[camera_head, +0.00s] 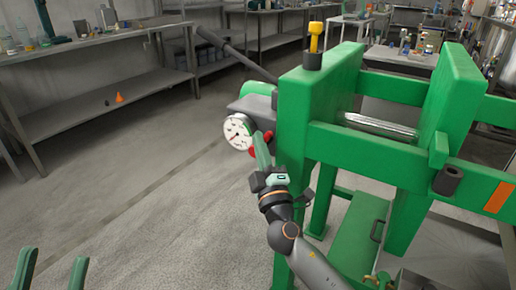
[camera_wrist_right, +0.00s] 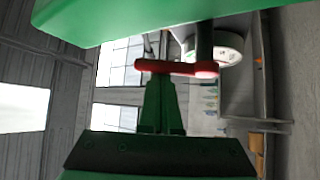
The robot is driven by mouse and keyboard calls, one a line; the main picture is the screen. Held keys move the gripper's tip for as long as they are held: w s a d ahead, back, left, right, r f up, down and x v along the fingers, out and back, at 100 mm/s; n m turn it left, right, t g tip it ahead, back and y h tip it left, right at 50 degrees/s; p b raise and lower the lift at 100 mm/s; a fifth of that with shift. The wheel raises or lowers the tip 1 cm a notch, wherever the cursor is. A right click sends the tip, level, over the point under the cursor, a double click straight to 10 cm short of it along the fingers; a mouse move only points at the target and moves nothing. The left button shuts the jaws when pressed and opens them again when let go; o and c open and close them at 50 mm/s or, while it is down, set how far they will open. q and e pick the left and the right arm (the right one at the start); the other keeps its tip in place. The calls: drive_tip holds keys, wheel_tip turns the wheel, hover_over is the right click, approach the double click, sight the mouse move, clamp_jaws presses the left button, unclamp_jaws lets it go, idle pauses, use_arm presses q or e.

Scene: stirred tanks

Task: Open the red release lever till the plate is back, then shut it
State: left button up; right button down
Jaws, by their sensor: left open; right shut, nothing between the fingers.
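The red release lever (camera_head: 266,137) is on the side of the green press frame (camera_head: 333,85), beside the round white gauge; most of it is hidden behind my right gripper (camera_head: 261,140). In the right wrist view the red lever (camera_wrist_right: 178,68) lies across the shut fingertips of my right gripper (camera_wrist_right: 158,78); I cannot tell whether they touch. No object is between those fingers. My left gripper (camera_head: 50,268) is open and empty at the bottom left, far from the press. A shiny metal piece (camera_head: 380,126) lies between the green frame walls; I cannot tell whether it is the plate.
The white gauge (camera_head: 238,132) and a long dark handle (camera_head: 235,53) stick out left of the press. A yellow knob (camera_head: 315,40) stands on top. Grey benches (camera_head: 90,45) line the back left. A small orange cone (camera_head: 119,97) sits on a lower shelf. The left floor is clear.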

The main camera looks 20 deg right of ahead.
use_arm(q)
drive_tip(key=shift+n, duration=0.3)
drive_tip(key=shift+w+d+f+b, duration=0.1)
drive_tip(key=shift+d+f+b, duration=0.05)
drive_tip(key=shift+f+b, duration=1.05)
drive_tip(key=shift+d+f+b, duration=0.1)
drive_tip(key=shift+f+b, duration=0.9)
drive_tip(key=shift+f, duration=0.35)
use_arm(e)
drive_tip(key=shift+s+d+f, duration=0.35)
drive_tip(key=shift+s+f, duration=0.05)
drive_tip(key=shift+f, duration=0.3)
drive_tip(key=shift+s+d+f, duration=0.35)
drive_tip(key=shift+s+f, duration=0.05)
drive_tip(key=shift+f, duration=0.3)
use_arm(q)
drive_tip(key=shift+f, duration=0.1)
use_arm(e)
drive_tip(key=shift+f, duration=0.1)
